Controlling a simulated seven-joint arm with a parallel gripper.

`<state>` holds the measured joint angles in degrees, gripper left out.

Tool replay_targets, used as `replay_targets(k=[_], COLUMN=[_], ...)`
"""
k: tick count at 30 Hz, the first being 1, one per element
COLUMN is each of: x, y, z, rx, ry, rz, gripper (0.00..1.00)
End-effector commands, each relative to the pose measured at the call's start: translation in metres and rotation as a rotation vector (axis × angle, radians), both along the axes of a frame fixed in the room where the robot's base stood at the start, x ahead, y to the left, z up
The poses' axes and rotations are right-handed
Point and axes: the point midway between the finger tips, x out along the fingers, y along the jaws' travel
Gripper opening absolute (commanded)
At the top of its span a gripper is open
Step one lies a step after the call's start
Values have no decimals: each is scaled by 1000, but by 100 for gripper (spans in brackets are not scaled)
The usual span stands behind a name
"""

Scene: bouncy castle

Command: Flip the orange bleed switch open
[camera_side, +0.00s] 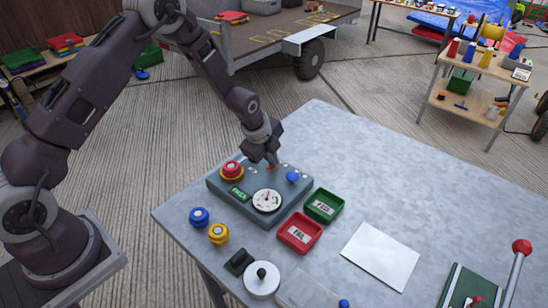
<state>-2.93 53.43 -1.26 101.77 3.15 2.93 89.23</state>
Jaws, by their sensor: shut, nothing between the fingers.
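A grey control box (222,191) stands on the metal table. A small orange switch (270,168) sits near the back of its top face, partly hidden by my gripper; I cannot tell which way it is flipped. My gripper (272,162) is shut and empty, pointing down at the switch; whether it touches is too small to tell. A red button on a yellow base (231,170), a round dial gauge (267,200), a green display (238,194) and a blue knob (292,176) also sit on the box.
A green tray (323,205) and a red tray (300,233) lie right of the box. Blue (199,217) and yellow (218,234) buttons stand in front. A white sheet (381,255) and a red-knobbed lever (519,262) are farther right. The table's back right is clear.

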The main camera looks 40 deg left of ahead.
Motion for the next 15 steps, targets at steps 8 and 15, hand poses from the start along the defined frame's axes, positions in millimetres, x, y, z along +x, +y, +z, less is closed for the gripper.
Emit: replay_targets(k=[8,15], x=[-5,-12], y=[0,0], z=[0,17], rx=[0,0], ry=[3,0], rz=[0,0], gripper=[0,0])
